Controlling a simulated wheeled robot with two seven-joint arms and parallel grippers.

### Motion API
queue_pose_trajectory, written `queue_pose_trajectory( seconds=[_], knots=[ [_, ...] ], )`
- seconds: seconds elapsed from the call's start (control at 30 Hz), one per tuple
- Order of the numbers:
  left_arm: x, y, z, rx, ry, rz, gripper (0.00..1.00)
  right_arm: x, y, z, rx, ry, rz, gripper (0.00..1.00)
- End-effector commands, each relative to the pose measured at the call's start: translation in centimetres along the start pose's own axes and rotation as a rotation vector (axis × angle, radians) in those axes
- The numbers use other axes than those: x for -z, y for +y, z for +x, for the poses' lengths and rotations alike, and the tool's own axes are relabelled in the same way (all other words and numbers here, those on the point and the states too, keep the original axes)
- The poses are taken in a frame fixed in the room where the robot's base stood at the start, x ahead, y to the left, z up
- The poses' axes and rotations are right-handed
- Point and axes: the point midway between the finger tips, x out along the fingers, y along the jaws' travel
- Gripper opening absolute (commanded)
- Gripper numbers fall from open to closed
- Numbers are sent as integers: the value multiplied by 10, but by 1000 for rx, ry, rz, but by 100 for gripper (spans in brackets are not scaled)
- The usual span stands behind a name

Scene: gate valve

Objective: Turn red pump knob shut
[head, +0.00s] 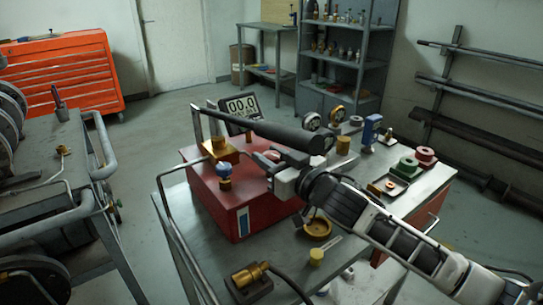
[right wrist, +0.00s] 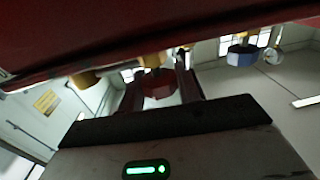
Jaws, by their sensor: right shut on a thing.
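The red pump box (head: 240,215) stands on the grey metal table (head: 325,268). In the head view the red knob (head: 272,155) is partly hidden by my right gripper (head: 272,166), which reaches over the pump from the right. In the right wrist view the red knob (right wrist: 158,84) sits between the two fingers of my right gripper (right wrist: 160,88), which is shut on it. A blue knob (head: 222,170) stands on the pump's front left, apart from the gripper; it also shows in the right wrist view (right wrist: 241,55). My left gripper is not in view.
A long black cylinder with a lever (head: 270,130) lies above the pump, close over my gripper. A digital gauge (head: 241,106) reads 00.0. A brass dish (head: 317,229), a yellow-capped tool (head: 317,256) and a brass fitting (head: 250,275) lie on the table.

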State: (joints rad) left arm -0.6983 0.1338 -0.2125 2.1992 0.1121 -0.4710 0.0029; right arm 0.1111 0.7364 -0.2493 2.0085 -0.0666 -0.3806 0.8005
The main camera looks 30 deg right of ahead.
Motion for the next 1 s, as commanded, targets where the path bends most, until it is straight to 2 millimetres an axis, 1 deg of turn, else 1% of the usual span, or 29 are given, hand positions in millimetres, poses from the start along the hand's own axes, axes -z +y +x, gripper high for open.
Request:
queue_pose_trajectory(
  seconds=[0.03,0.3,0.5,0.93,0.97,1.0],
  knots=[
    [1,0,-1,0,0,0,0,1,-3,0,-29,5,11,11],
    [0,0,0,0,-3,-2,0,1,-2,0,-217,5,11,11],
    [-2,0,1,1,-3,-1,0,1,-1,0,-317,3,6,11],
    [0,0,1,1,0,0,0,2,0,-1,-343,0,1,11],
    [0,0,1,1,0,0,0,2,0,-1,-343,1,1,42],
    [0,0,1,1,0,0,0,2,0,-1,-343,1,1,53]
  ],
)
